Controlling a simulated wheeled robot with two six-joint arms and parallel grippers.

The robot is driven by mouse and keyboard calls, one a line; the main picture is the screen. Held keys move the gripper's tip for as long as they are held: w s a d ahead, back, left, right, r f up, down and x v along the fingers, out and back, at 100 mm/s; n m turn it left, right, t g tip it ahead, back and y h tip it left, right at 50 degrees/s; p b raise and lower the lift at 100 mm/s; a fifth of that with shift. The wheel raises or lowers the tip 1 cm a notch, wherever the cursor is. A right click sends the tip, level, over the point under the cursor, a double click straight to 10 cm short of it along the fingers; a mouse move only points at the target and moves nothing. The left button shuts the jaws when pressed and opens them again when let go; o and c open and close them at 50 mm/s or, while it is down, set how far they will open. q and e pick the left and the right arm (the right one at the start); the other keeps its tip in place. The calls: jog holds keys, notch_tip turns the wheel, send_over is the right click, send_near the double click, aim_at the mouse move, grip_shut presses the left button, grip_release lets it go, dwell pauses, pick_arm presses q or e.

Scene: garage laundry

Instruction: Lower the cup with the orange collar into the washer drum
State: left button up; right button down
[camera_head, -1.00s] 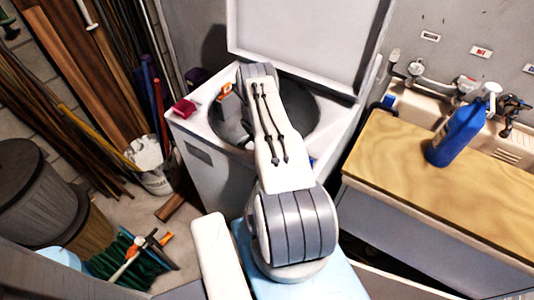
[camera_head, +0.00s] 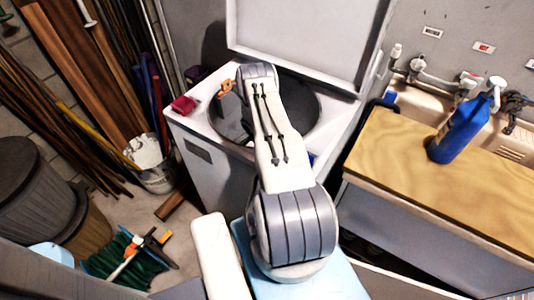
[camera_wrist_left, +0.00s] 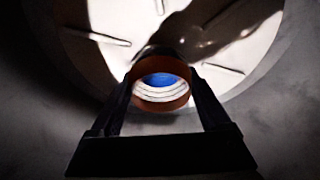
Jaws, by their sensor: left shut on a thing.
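In the left wrist view, the cup with the orange collar (camera_wrist_left: 160,94) sits between the two dark fingers of my left gripper (camera_wrist_left: 162,84). The fingers are shut on it at the collar. I look into its mouth and see pale rings and a blue centre. Beyond it is the bright, ribbed inside of the washer drum (camera_wrist_left: 225,35). In the head view, my left arm reaches over the open washer (camera_head: 190,128), across the dark drum opening (camera_head: 305,108). A small orange patch shows beside my wrist, but the fingers and most of the cup are hard to make out. My right gripper is not in view.
The raised lid (camera_head: 300,40) stands behind the drum. A dark red item (camera_head: 183,105) lies on the washer's left rim. At right, a blue bottle (camera_head: 458,132) stands on a wooden counter (camera_head: 430,185) by the sink. A bucket (camera_head: 155,165) and poles are at left.

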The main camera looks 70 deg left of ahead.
pick_arm(q)
jog(key=shift+f+b, duration=0.55)
jog(key=shift+f, duration=0.1)
jog(key=o, duration=1.2)
jog(key=shift+c, duration=0.2)
jog(key=v, duration=1)
jog(key=shift+r, duration=0.3)
